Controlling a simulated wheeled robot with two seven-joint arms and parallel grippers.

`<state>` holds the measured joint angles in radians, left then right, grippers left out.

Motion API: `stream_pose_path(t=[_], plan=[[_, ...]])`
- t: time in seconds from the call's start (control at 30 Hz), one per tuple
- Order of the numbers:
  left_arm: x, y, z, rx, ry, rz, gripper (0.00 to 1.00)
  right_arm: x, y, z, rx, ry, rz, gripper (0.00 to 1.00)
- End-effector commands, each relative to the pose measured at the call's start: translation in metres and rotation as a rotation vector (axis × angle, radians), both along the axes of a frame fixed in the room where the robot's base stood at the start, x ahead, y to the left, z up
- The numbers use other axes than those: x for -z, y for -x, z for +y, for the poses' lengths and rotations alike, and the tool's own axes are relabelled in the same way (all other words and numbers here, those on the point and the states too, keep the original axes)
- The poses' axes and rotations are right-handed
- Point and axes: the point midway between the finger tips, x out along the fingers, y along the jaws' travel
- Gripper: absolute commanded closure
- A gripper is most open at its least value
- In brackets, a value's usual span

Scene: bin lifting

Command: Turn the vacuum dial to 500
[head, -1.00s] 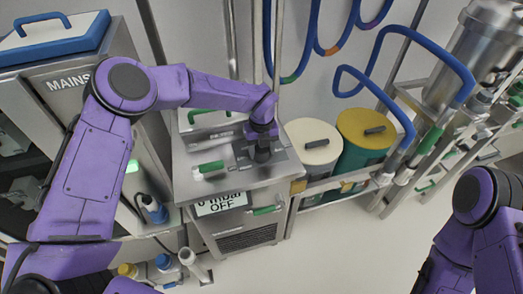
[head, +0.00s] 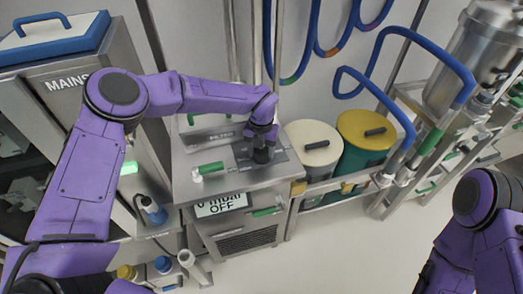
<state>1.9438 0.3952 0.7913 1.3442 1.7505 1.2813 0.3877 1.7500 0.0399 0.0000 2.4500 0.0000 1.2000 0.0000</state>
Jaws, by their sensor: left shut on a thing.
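The steel vacuum unit (head: 227,207) stands at centre left. Its display (head: 221,206) reads "0 mbar OFF". My left gripper (head: 262,150) points down over the right part of the unit's top. It is shut on the dark vacuum dial (head: 261,156), which is mostly hidden under the gripper. My right arm shows at the right edge, but its gripper is out of the picture.
Cream (head: 314,143) and green, yellow-lidded (head: 365,135) drums stand to the right. A MAINS cabinet (head: 62,85) is at left. Floor is clear in front.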

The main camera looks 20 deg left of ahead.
Motion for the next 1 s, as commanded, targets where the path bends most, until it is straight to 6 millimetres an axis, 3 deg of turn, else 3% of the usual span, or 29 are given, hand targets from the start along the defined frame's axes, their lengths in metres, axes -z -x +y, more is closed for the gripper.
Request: stream_pose_path(t=[0.27, 0.3, 0.37, 0.73, 1.0], plan=[[-0.003, -0.002, 0.0, -0.001, 0.002, -0.006, 0.74, 0.0, 0.0, 0.0, 0.0, 0.0, 0.0, 0.57], [-0.003, -0.002, 0.0, -0.001, 0.002, -0.006, 0.34, 0.0, 0.0, 0.0, 0.0, 0.0, 0.0, 0.57], [-0.002, -0.002, 0.0, -0.001, 0.002, -0.006, 0.19, 0.0, 0.0, 0.0, 0.0, 0.0, 0.0, 0.57], [-0.009, -0.002, 0.0, -0.002, 0.001, -0.005, 0.19, 0.004, 0.0, 0.0, 0.0, 0.0, 0.0, 0.57], [-0.07, -0.002, 0.0, -0.002, 0.001, -0.008, 0.19, 0.022, 0.0, 0.0, 0.0, 0.0, 0.0, 0.57]])
